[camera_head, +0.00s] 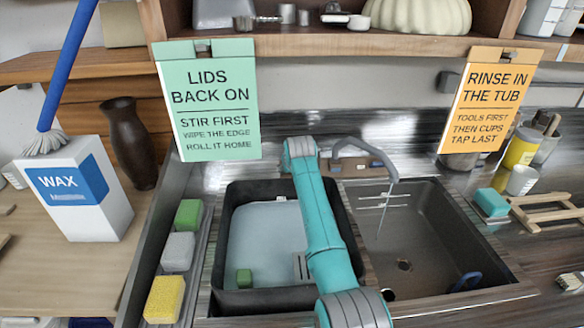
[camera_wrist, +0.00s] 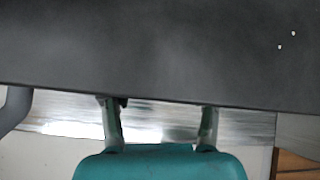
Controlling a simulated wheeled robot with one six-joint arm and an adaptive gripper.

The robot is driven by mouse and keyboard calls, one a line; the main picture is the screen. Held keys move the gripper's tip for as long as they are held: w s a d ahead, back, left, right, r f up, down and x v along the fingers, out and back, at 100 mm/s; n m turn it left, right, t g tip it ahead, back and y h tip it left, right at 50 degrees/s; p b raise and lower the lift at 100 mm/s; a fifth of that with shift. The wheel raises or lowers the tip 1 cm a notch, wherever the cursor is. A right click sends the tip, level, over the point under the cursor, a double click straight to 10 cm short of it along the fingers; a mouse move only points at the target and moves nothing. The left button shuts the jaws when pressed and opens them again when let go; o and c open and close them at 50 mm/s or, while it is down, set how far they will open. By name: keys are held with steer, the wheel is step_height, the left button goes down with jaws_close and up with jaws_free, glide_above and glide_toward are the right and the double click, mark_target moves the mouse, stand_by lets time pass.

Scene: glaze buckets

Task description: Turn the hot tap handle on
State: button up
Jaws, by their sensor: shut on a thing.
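The tap's grey curved spout (camera_head: 384,162) rises behind the sink (camera_head: 425,220) in the head view. A thin pale streak, apparently water, drops from its end. My arm reaches over the tub to the back of the sink, left of the spout, and its links hide my gripper there. In the wrist view my gripper (camera_wrist: 160,108) has its two fingers apart, with their tips at the edge of a broad dark surface. A small dark piece shows at the left fingertip. The gripper is shut on what appears to be the hot tap handle, which is mostly hidden.
Sponges, one yellow (camera_head: 164,299), line the left ledge. Two signs, one green (camera_head: 210,100) and one orange (camera_head: 489,105), hang above. A wooden rack (camera_head: 545,211) stands right.

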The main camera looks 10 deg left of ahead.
steer(key=n, duration=0.5)
steer(key=shift+a+n+g, duration=0.1)
steer(key=shift+n+g, duration=0.3)
steer(key=n, duration=0.5)
steer(key=shift+s+f+n+g+y, duration=0.1)
steer(key=shift+s+n+g+y, duration=0.05)
steer(key=shift+n+g+y, duration=0.25)
steer(key=o, duration=1.2)
steer(key=shift+c, duration=0.2)
step_height(320, 180, up, 10)
